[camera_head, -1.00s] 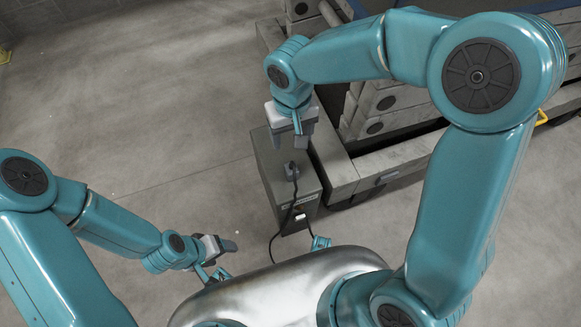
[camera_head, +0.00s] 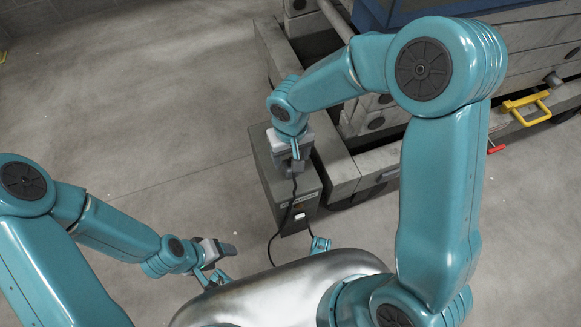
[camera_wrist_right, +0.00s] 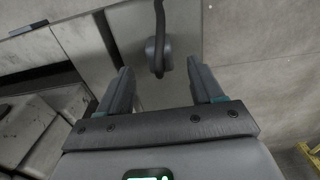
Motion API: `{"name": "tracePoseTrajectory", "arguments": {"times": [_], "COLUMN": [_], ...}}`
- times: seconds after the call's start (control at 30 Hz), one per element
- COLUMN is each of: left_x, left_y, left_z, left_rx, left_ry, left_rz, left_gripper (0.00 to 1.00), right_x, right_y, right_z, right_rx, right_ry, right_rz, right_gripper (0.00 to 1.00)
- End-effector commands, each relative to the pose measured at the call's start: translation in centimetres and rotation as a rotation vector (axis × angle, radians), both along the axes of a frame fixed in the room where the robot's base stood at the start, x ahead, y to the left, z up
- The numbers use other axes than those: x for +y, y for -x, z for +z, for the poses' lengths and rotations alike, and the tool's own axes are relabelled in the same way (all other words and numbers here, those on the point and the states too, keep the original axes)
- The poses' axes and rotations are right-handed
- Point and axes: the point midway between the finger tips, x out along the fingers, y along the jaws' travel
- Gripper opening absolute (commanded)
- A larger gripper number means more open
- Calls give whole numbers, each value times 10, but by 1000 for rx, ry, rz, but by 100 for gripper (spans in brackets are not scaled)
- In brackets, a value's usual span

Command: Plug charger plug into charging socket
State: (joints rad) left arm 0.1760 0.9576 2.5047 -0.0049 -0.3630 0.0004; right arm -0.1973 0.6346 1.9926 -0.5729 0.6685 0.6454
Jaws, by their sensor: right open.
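The grey charger plug (camera_wrist_right: 158,55) has a round head and a dark cable (camera_wrist_right: 160,20). It sits on the top of a grey box-shaped charger unit (camera_head: 270,183). My right gripper (camera_head: 294,160) is open over the box top and hides most of the plug in the head view. In the right wrist view the plug lies between and slightly beyond the fingertips (camera_wrist_right: 162,75), with gaps on both sides. My left gripper (camera_head: 226,252) hangs low at left, away from the box; its finger spacing is unclear. I cannot make out the charging socket.
A large machine on a grey block frame (camera_head: 335,160) stands right beside the charger unit. A yellow handle (camera_head: 527,107) and a red lever (camera_head: 496,148) stick out at its right. The cable loops down the box front. Concrete floor (camera_head: 130,110) at left is clear.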

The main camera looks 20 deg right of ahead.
Motion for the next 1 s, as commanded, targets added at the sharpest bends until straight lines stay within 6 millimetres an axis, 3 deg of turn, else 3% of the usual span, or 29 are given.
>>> {"name": "tracePoseTrajectory", "arguments": {"times": [0.23,0.57,0.9,0.93,1.0], "left_x": [0,0,0,0,0], "left_y": [0,0,0,0,0], "left_z": [-2,-18,-17,-17,-17], "left_rx": [0,0,0,0,0], "left_ry": [0,0,0,0,0], "left_rz": [0,0,0,0,0], "left_gripper": [67,67,67,67,67], "right_x": [0,0,0,0,0], "right_y": [0,0,0,0,0], "right_z": [-6,-53,-54,-54,-54], "right_rx": [1,2,0,0,0], "right_ry": [0,0,0,0,0], "right_rz": [0,0,0,0,0], "right_gripper": [66,66,66,63,40]}}
